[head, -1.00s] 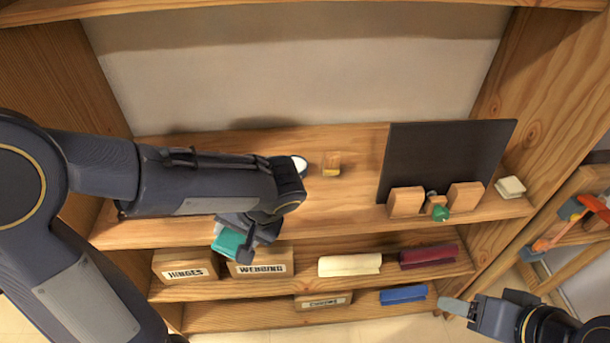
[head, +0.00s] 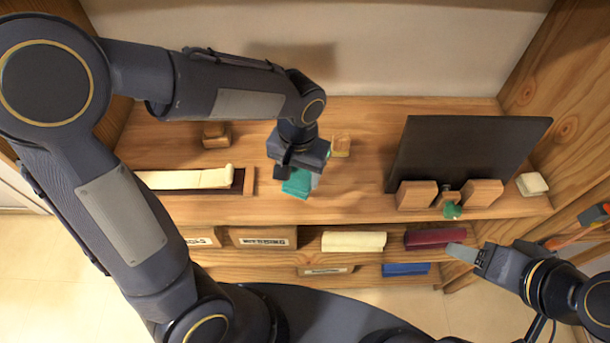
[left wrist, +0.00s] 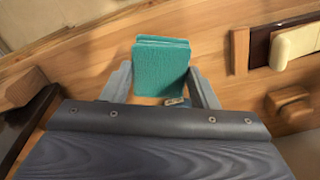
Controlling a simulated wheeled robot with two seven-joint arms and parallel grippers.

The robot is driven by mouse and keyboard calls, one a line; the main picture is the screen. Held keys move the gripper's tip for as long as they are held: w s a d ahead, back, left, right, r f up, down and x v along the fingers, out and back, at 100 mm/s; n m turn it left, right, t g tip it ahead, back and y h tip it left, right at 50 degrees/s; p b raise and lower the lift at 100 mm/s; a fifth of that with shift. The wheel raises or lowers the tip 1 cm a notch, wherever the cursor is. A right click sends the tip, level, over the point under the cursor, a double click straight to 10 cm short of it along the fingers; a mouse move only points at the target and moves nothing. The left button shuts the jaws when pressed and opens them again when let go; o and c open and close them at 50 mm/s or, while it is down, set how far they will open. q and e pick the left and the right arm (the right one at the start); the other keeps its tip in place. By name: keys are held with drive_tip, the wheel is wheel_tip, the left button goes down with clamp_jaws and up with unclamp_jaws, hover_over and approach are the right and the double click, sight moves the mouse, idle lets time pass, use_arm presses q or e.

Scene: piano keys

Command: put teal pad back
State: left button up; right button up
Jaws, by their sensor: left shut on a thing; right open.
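The teal pad (head: 297,184) is a small block held in my left gripper (head: 302,166), over the middle of the wooden shelf top. In the left wrist view the teal pad (left wrist: 160,66) sits between the two fingers of the gripper (left wrist: 160,88). I cannot tell whether the pad touches the shelf. My right gripper (head: 466,254) is at the lower right, in front of the lower shelves, open and empty.
A dark upright panel (head: 455,155) with wooden blocks stands at the right of the shelf top, beside a cream pad (head: 531,184). A cream roll on a dark tray (head: 243,181) lies left. A small wooden block (head: 341,145) stands just behind my left gripper.

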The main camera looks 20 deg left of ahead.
sight(304, 172)
use_arm(q)
drive_tip(key=w+f, duration=0.2)
drive_tip(key=shift+w+d+f, duration=0.1)
drive_tip(key=shift+d+f, duration=0.1)
drive_tip(key=shift+f, duration=0.15)
drive_tip(key=shift+w+f, duration=0.15)
drive_tip(key=shift+f, duration=0.75)
drive_tip(key=shift+w+f, duration=0.1)
drive_tip(key=shift+f, duration=0.8)
drive_tip(key=o, duration=0.9)
drive_tip(key=shift+r, duration=0.1)
wheel_tip(304, 172, up, 12)
drive_tip(key=shift+s, duration=0.1)
drive_tip(key=shift+s+a+r+n+t+h, duration=0.4)
drive_tip(key=shift+s+a+t+h, duration=0.4)
drive_tip(key=shift+s+a, duration=1.3)
drive_tip(key=shift+s+a+r+n+t+h, duration=0.4)
drive_tip(key=shift+s+a+t, duration=0.6)
drive_tip(key=shift+s, duration=2.25)
drive_tip(key=shift+s+a+r+n+t+h, duration=0.2)
drive_tip(key=shift+s+a+n+t+h, duration=0.75)
drive_tip(key=shift+s, duration=1.7)
